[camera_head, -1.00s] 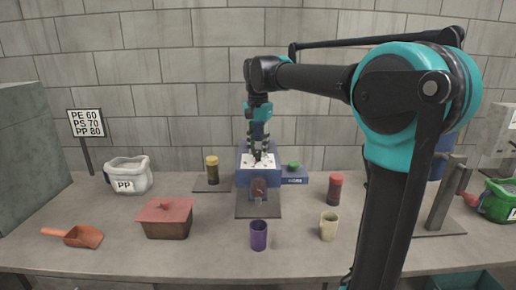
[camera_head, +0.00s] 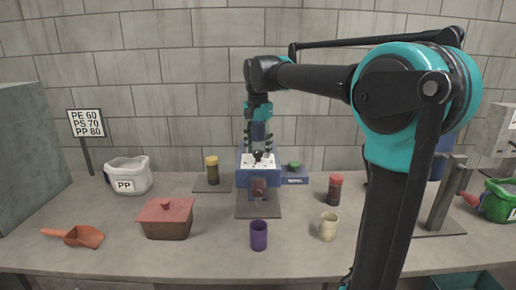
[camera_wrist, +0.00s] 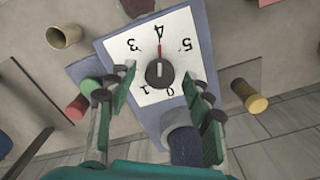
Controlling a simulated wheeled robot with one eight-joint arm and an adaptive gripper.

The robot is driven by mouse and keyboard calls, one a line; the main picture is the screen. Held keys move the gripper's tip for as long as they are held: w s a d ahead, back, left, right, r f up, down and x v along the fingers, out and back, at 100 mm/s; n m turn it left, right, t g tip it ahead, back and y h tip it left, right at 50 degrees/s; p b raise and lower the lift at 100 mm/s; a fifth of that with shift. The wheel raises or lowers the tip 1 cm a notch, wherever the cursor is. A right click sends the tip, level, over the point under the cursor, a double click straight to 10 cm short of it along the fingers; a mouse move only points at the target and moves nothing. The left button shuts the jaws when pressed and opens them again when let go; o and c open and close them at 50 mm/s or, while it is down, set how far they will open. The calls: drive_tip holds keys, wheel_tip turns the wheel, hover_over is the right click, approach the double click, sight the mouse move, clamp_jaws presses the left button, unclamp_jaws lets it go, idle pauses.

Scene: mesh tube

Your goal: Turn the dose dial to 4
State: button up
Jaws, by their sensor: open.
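The dose dial is a dark round knob (camera_wrist: 160,73) on a white plate with upside-down numbers in the wrist view. Its red pointer line (camera_wrist: 159,50) points at the 4. The plate tops a blue dosing machine (camera_head: 244,179) at the back middle of the bench in the head view. My gripper (camera_head: 257,144) is open above the dial. In the wrist view its green-padded fingers stand apart on both sides of the knob, with gaps between them and the knob.
A purple cup (camera_head: 259,236) and a cream cup (camera_head: 329,227) stand in front. A lidded red box (camera_head: 166,220) is left. A yellow-capped jar (camera_head: 212,172) and red-capped jar (camera_head: 335,190) flank the machine. A sign (camera_head: 87,123) reads PE 60, PS 70, PP 80.

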sight(258, 151)
wheel_tip(258, 151, up, 12)
idle(0.5)
